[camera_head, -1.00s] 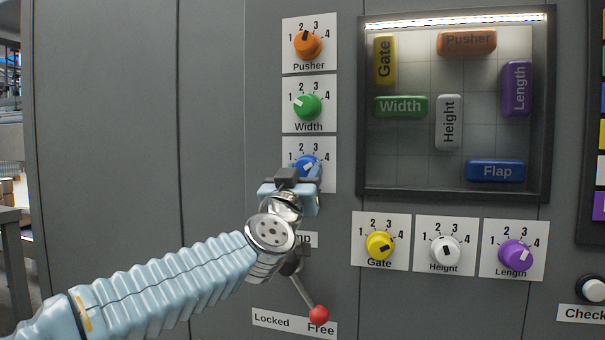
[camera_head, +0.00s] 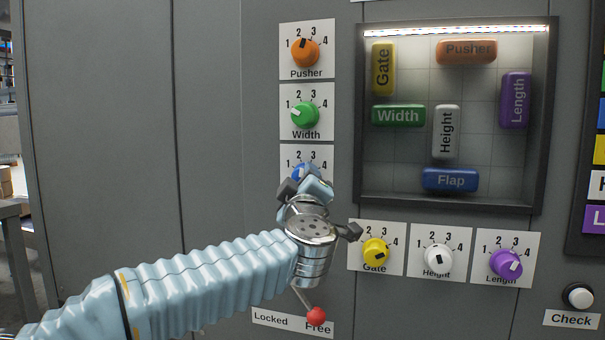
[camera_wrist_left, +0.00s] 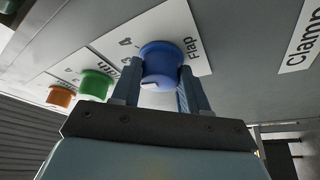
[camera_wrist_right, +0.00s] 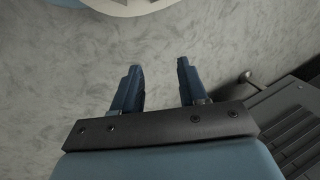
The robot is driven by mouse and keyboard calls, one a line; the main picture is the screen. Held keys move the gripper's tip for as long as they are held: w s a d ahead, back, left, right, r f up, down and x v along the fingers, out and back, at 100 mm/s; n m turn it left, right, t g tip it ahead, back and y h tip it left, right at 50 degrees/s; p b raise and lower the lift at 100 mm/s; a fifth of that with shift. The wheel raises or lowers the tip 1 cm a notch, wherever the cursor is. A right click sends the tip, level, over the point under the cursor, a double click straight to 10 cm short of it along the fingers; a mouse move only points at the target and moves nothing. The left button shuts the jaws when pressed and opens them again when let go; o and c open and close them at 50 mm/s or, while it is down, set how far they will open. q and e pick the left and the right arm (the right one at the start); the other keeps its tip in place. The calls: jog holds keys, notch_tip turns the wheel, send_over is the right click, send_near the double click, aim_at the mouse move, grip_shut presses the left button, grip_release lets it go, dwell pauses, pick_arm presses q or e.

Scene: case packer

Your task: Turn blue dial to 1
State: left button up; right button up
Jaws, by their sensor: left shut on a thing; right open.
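The blue dial (camera_head: 298,173), labelled Flap in the left wrist view (camera_wrist_left: 160,66), sits on a white plate below the green Width dial. My left gripper (camera_head: 306,184) covers most of it in the head view. In the left wrist view its two fingers (camera_wrist_left: 158,90) are shut on the dial's sides. The dial's pointer mark shows faintly at its lower edge; which number it points to is hard to tell. The blue Flap block (camera_head: 450,180) is in the lower middle of the display window. My right gripper (camera_wrist_right: 156,88) is open and empty above a grey floor.
The orange Pusher dial (camera_head: 305,53) and green Width dial (camera_head: 305,114) are above. Yellow Gate (camera_head: 375,252), white Height (camera_head: 438,257) and purple Length (camera_head: 505,264) dials are at the right. A red-knobbed lever (camera_head: 316,316) is below my left wrist.

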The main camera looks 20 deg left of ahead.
pick_arm(q)
jog(key=shift+r+n+g+h+p, duration=0.2)
jog(key=shift+n+g+p, duration=0.85)
jog(key=shift+n, duration=1.1)
jog(key=shift+r+n+g+h+p, duration=0.15)
jog(key=shift+n+g+p, duration=0.4)
jog(key=shift+n+p, duration=1.35)
jog(key=shift+r+n+g+h+p, duration=0.15)
jog(key=shift+n+g+p, duration=0.75)
jog(key=shift+n, duration=1.55)
pick_arm(e)
notch_tip(320, 180, up, 8)
jog(key=a, duration=0.2)
jog(key=shift+s, duration=0.45)
jog(key=shift+r, duration=0.15)
pick_arm(q)
jog(key=o, duration=1)
jog(key=shift+o, duration=0.2)
